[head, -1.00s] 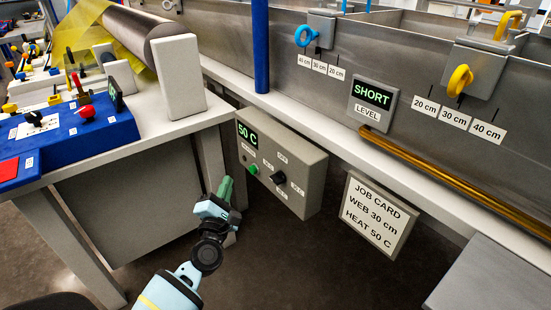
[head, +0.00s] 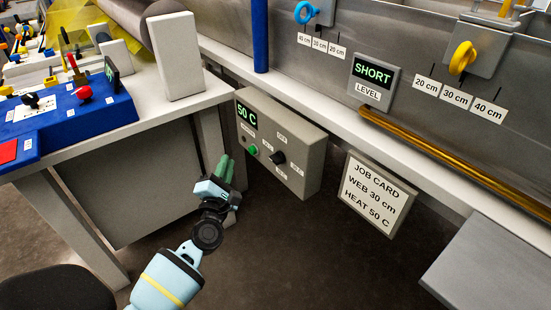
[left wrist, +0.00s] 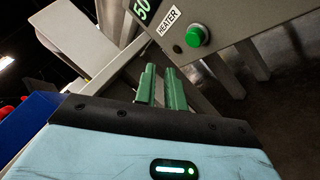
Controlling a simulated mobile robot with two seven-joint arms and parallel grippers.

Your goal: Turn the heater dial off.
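The heater box (head: 306,160) is a grey panel under the bath's ledge, with a green "50 C" display (head: 246,115). Its black dial (head: 278,157) has small labels around it, too small to read surely. My left gripper (head: 225,166) is left of the box and apart from it, below the green button (head: 253,150). Its green fingers are a little apart with nothing between them. In the left wrist view, the fingers (left wrist: 160,72) point towards the box's lower left part, where the green button (left wrist: 196,37) and "HEATER" label (left wrist: 170,20) show. The dial is outside that view. My right gripper is not in view.
A job card (head: 377,194) reading "HEAT 50 C" hangs right of the box. A brass rail (head: 450,162) runs above it. Open floor lies below the box.

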